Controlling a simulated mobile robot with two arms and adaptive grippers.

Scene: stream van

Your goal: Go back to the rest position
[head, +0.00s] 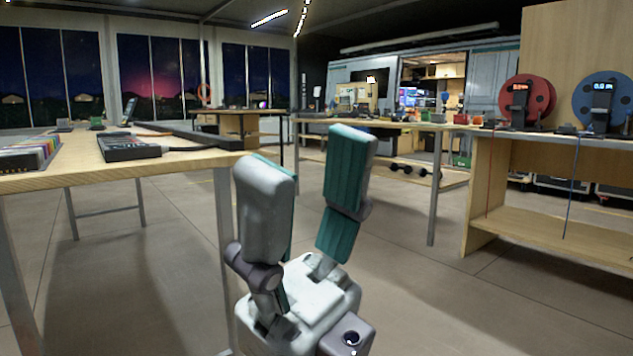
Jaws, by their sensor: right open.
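My right gripper (308,190) stands upright in the lower middle of the head view, its white and teal fingers spread apart. Nothing is between the fingers. It is in front of the gap between the left table and the right-hand workbench, and its left finger overlaps the left table's corner in the picture. My left gripper is not in view.
The left wooden table (60,172) bears a black keypad device (128,147) and a row of coloured items (28,152). The right workbench (490,145) holds a red reel (528,101) and a blue reel (602,100). Dumbbells (410,170) show behind. Floor (420,300) at right is clear.

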